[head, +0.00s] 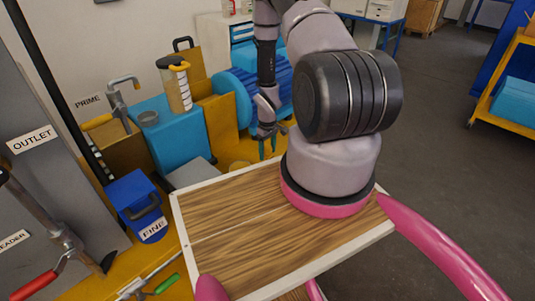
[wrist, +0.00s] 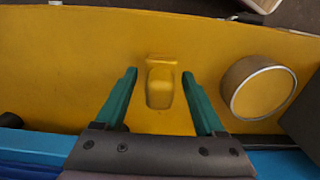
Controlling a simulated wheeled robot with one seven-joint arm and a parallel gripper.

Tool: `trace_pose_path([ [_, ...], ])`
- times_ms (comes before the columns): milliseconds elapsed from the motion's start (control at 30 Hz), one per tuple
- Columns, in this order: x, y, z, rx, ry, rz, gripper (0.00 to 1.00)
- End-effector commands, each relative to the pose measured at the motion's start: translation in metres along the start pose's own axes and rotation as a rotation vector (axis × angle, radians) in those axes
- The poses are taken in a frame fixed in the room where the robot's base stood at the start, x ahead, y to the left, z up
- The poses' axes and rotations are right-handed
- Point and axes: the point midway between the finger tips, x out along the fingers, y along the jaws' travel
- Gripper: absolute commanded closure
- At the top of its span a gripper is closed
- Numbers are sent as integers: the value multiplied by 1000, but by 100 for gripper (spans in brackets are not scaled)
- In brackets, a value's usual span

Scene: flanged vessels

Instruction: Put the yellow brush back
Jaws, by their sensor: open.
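My gripper (head: 267,148) hangs beyond the wooden board in the head view, low over the yellow base by the blue machine. In the wrist view its two green fingers (wrist: 160,88) are open and apart, with nothing clamped. A small blocky yellow thing (wrist: 160,83) with a narrower top end lies between and just beyond the fingertips, on a yellow surface of the same colour. It may be the yellow brush, but no bristles show and I cannot tell. In the head view, no brush can be made out around the gripper.
A round yellow part with a metal rim (wrist: 258,87) stands right of the fingers. A blue motor (head: 240,95), a jug (head: 175,85) and a blue FINE box (head: 140,205) crowd the yellow base. A wooden board (head: 240,225) is nearer.

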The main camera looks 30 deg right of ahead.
Motion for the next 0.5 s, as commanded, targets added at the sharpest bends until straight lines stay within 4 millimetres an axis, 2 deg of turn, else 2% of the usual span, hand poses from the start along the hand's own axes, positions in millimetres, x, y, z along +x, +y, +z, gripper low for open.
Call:
trace_pose_path([
  [300, -69, 1, -1, 2, 4, 2, 28],
  [500, -99, 0, -1, 0, 3, 1, 28],
])
